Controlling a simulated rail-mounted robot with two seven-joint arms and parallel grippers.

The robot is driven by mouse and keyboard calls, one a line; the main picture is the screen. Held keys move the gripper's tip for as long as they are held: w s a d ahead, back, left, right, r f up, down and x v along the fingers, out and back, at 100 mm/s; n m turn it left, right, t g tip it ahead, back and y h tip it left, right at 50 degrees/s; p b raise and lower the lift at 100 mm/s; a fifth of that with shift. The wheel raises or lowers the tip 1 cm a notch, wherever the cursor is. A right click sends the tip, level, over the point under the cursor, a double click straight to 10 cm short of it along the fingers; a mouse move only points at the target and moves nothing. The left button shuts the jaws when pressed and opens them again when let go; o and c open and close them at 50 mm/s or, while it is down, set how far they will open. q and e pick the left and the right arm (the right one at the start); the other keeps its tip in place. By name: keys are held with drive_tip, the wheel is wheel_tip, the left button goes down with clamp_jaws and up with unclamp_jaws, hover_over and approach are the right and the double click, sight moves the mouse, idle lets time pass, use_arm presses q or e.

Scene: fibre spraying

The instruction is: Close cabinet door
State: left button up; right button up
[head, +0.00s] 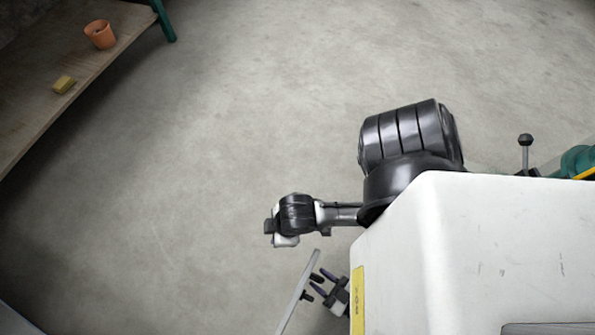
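A white cabinet (500,225) fills the lower right, seen from above, with a yellow label (357,300) on its left side. A thin pale panel (299,292), which looks like its door seen edge-on, stands out at a slant to the left of the cabinet. The door's hinge and lower part are hidden.
A black ringed drum (410,135) and a smaller spray head (296,215) on a grey link stick out behind the cabinet. A wooden bench (60,65) at upper left holds an orange pot (100,35) and a yellow block (63,84). The concrete floor (190,180) between is clear.

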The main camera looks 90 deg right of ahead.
use_arm(q)
drive_tip(key=shift+c, duration=0.3)
clamp_jaws()
idle(0.3)
